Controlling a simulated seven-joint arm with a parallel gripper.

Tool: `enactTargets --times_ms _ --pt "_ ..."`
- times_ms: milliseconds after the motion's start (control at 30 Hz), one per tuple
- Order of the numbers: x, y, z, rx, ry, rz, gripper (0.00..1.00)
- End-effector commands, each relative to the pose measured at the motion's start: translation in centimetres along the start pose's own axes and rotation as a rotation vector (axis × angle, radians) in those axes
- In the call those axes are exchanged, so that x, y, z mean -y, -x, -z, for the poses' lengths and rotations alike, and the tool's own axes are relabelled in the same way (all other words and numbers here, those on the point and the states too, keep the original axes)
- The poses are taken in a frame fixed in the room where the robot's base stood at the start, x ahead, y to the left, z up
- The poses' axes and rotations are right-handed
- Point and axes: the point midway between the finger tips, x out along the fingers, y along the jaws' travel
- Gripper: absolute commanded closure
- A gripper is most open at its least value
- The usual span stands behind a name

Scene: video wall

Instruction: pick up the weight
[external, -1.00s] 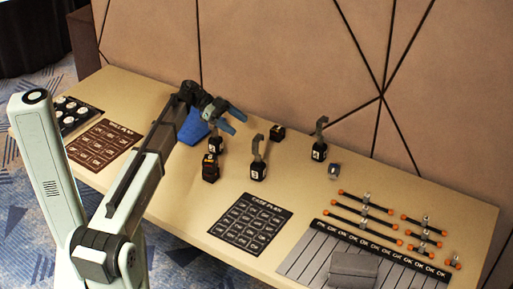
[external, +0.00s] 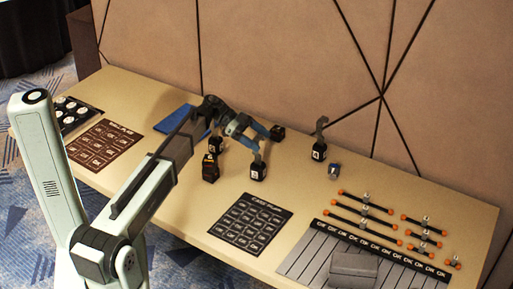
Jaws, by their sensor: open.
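Several small black weight-like blocks with pale labels stand on the table, some with grey hooks on top; I cannot tell which one the task means. One hooked weight (external: 258,171) stands upright just below my gripper (external: 267,141), its hook top close to the fingers. My gripper is open with blue fingers, pointing right, and holds nothing. Whether a finger touches the hook cannot be told. A second hooked weight (external: 319,152) stands to the right near the wall. A third black block (external: 215,146) is left of the gripper, partly hidden by the arm.
A black box with orange marks (external: 210,168) and a dark block (external: 277,132) stand close by. A small grey-blue piece (external: 334,171) lies right. A blue cloth (external: 174,119), a black card (external: 250,223) and orange-tipped bars (external: 352,212) are around.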

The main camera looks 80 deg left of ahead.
Motion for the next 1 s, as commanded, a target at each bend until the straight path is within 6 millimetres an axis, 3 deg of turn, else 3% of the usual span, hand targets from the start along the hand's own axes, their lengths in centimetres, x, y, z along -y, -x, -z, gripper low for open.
enactTargets --times_ms 233,1000 --pt "0.00 -0.24 -0.01 0.000 0.000 0.000 0.21" --pt "-0.01 -0.20 -0.02 0.000 0.000 0.000 0.95"
